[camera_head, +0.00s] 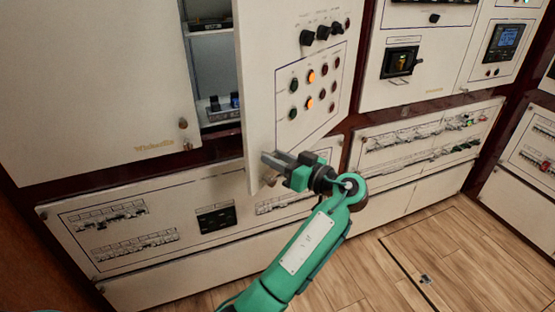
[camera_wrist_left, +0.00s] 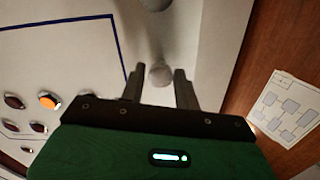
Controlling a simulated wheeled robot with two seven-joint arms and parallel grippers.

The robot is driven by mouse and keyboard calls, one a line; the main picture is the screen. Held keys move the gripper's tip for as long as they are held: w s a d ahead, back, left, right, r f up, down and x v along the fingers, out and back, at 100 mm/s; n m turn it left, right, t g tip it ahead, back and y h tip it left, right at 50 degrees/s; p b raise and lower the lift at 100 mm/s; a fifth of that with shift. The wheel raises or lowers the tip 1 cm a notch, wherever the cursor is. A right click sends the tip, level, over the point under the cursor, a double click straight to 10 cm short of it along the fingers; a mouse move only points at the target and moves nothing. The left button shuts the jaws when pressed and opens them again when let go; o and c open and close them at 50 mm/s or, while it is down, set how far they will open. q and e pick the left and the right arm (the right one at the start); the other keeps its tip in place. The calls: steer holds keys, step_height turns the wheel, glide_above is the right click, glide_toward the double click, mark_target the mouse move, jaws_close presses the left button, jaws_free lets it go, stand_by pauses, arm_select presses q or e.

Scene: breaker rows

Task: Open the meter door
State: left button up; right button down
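A cream door (camera_head: 262,90) with selector knobs, orange-lit lamps and dark lamps stands ajar in the head view. I take it as the meter door. A dark gap with shelves shows along its left edge. My left gripper (camera_head: 272,160) is at the door's lower left corner. In the left wrist view, the gripper (camera_wrist_left: 159,88) has its two fingers apart, with a round knob (camera_wrist_left: 160,74) between or just beyond their tips. Whether they touch the knob cannot be told. The door face (camera_wrist_left: 60,60) with its lamps shows at left. My right gripper is not in view.
A closed cream door (camera_head: 95,80) with small knobs is left of the gap. Breaker row panels (camera_head: 130,228) run below. A panel with a digital meter (camera_head: 506,40) is at upper right. Bare wooden floor (camera_head: 440,260) lies at lower right.

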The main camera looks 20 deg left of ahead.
arm_select(q)
steer(key=shift+o, duration=1.2)
steer(key=shift+r, duration=0.15)
steer(key=b, duration=0.2)
glide_toward(260, 73)
steer(key=x, duration=0.5)
steer(key=shift+a, duration=0.2)
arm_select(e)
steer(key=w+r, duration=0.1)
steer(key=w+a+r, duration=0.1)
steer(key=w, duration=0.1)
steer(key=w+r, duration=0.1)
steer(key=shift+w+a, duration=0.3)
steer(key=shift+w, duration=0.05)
